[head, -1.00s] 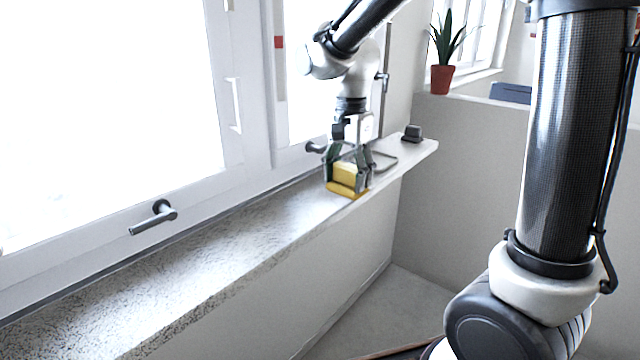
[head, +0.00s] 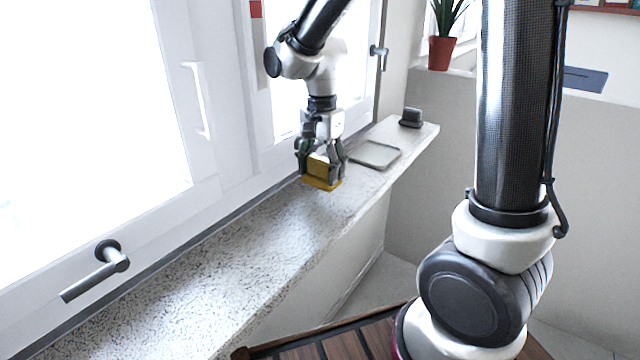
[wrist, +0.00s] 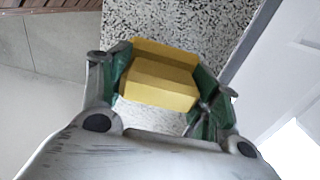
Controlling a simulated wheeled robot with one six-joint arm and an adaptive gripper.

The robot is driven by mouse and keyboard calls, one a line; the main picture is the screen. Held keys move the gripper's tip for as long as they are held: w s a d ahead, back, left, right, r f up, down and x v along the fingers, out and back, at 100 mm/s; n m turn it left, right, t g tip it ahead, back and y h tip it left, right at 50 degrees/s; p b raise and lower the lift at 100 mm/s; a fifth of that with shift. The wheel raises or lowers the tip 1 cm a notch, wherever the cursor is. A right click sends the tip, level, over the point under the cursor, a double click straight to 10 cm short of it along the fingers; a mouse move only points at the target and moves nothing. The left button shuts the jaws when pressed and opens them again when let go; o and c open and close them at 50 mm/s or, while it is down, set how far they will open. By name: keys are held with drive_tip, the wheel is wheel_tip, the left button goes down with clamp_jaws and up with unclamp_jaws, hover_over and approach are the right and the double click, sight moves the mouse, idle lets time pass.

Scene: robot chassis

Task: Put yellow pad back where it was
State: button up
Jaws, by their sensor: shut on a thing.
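The yellow pad (head: 321,174) is a small yellow block with a wider lower part. My gripper (head: 322,168) is shut on it, with a finger on each side, at the windowsill. In the wrist view the yellow pad (wrist: 160,80) sits between the green-lined fingers of my gripper (wrist: 160,88), over the speckled sill. I cannot tell whether its underside touches the sill or hangs just above it. A shallow grey tray (head: 375,154) lies on the sill to the right of the gripper and looks empty.
The speckled windowsill (head: 215,270) is clear toward the front left. A small dark object (head: 411,117) stands at its far end. The window handle (head: 97,272) juts out at left. A potted plant (head: 441,50) stands on the ledge behind.

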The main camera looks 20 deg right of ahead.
sight(321, 183)
drive_tip(key=shift+f, duration=2.1)
drive_tip(key=shift+f, duration=0.1)
drive_tip(key=o, duration=1.1)
